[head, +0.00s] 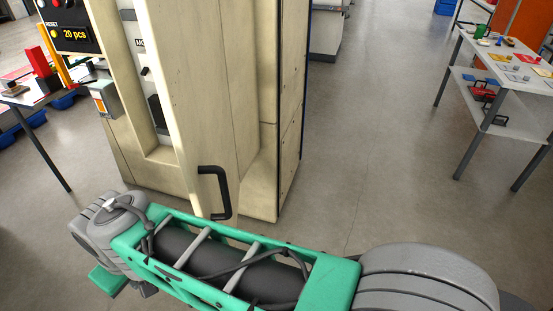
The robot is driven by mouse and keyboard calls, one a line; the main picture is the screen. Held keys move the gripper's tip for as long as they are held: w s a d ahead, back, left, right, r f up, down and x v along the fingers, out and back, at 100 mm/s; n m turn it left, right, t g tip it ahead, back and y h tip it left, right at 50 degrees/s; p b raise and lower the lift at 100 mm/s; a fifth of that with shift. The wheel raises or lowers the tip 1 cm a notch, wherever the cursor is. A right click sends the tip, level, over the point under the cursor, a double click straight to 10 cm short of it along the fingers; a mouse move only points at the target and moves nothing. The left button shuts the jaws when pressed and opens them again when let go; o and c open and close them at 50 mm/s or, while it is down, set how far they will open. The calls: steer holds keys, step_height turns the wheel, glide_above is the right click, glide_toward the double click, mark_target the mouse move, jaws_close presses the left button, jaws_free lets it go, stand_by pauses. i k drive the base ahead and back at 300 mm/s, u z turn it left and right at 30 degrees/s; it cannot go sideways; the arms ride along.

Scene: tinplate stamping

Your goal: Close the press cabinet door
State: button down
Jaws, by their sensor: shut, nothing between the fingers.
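The press cabinet (285,110) is a tall, worn cream box in the middle of the head view. Its cream door (195,75) seems to stand out from the cabinet front towards me, ajar; I cannot tell by how much. The door's black bar handle (226,192) is low on its near side, just above my forearm in the picture. My green and grey arm crosses the bottom of the view in front of the cabinet, with its grey wrist at the left. My gripper's fingers do not show. The door's bottom end is partly hidden behind my arm.
A control panel (75,42) reading "20 pcs" is at upper left. A small table (40,104) with red and yellow parts stands at left. A two-level table (480,85) with small items stands at right. The floor (370,130) between cabinet and right table is clear.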

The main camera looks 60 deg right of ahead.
mark_target(182, 39)
steer(key=k, duration=0.45)
steer(key=z, duration=0.95)
steer(key=k, duration=0.45)
steer(key=u, duration=1.7)
